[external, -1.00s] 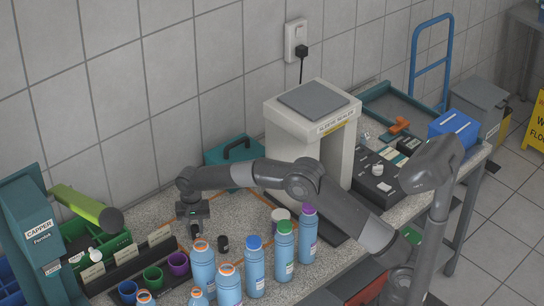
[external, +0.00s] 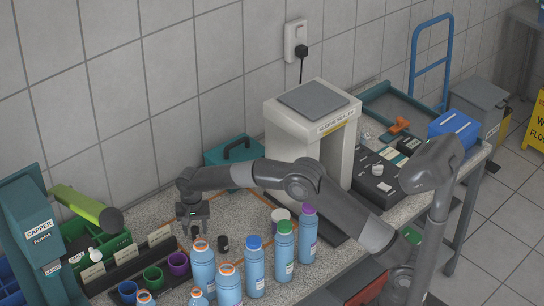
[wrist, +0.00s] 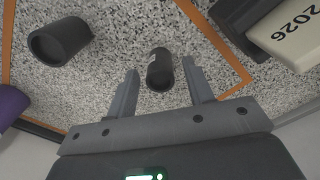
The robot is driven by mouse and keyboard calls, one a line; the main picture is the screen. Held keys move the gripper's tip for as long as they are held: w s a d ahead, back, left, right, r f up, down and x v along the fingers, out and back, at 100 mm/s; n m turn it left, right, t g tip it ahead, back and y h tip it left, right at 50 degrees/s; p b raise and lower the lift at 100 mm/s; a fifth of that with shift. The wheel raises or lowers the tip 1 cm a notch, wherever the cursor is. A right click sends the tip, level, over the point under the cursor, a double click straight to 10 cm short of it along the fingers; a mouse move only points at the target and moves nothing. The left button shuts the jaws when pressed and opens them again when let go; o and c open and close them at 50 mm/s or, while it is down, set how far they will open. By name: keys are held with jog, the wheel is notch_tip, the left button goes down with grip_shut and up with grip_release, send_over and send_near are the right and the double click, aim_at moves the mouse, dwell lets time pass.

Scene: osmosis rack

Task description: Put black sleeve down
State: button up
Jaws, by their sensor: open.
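My gripper (external: 193,222) is open and points down at the speckled worktop, left of centre in the external view. In the wrist view its fingers (wrist: 160,68) are spread apart, with a small black sleeve (wrist: 160,74) on the worktop between their tips and a gap on each side. This sleeve shows only as a small dark shape below the gripper in the external view (external: 195,232). A second black sleeve (wrist: 60,42) stands at the upper left in the wrist view; it also shows right of the gripper in the external view (external: 223,243).
Orange lines (wrist: 225,65) mark an area of the worktop around the sleeves. Several blue bottles (external: 255,268) stand in front. A dark rack with cream labels (external: 130,259), with coloured cups beside it, lies left. The sleeve sealer (external: 308,115) stands behind right.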

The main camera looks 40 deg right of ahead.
aim_at(195, 228)
notch_tip(195, 228, up, 12)
dwell(0.4)
jog(key=s+d+r+n+t, duration=0.3)
jog(key=s+d+r, duration=1.3)
jog(key=d, duration=0.3)
jog(key=s+d+f+n+t, duration=0.1)
jog(key=s+d, duration=0.3)
jog(key=s, duration=0.4)
jog(key=s+d+f+n, duration=0.1)
jog(key=s+d+f, duration=0.2)
jog(key=s, duration=0.6)
jog(key=s+d+f+n+t, duration=0.1)
jog(key=s+d, duration=0.4)
jog(key=s, duration=0.3)
jog(key=shift+s+f+n+t, duration=0.3)
jog(key=shift+s+f+n, duration=0.1)
jog(key=shift+o, duration=0.5)
jog(key=shift+o, duration=0.6)
jog(key=shift+w+r, duration=0.1)
